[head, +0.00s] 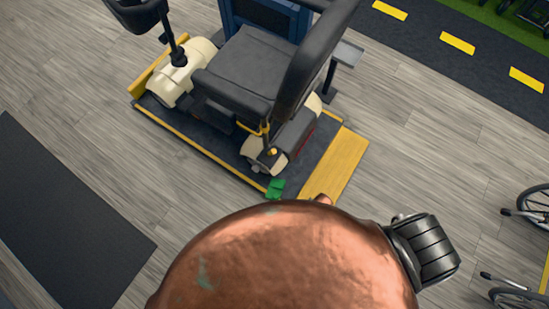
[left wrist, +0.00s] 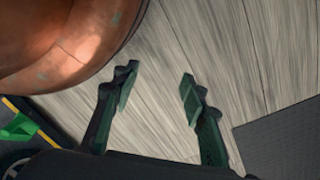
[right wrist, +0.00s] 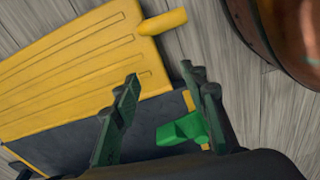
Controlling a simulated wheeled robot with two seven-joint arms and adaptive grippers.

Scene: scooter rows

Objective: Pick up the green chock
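The green chock (head: 275,188) lies at the near corner of the dark platform under the scooter, close to a rear wheel. In the right wrist view the chock (right wrist: 180,131) is low, right of centre, partly hidden behind the right-hand finger. My right gripper (right wrist: 160,80) is open, with nothing held between its fingers. I cannot tell how far it is above the chock. My left gripper (left wrist: 158,85) is open and empty over bare floor. The chock also shows at the left edge of the left wrist view (left wrist: 18,128). Neither gripper shows in the head view.
The scooter (head: 245,75) stands on a dark, yellow-edged platform (head: 190,130). A yellow ramp (head: 340,165) with a protruding peg (right wrist: 162,22) adjoins it. A dark mat (head: 60,215) lies left. Wheelchair wheels (head: 535,205) show at right. Grey plank floor (head: 430,140) is otherwise open.

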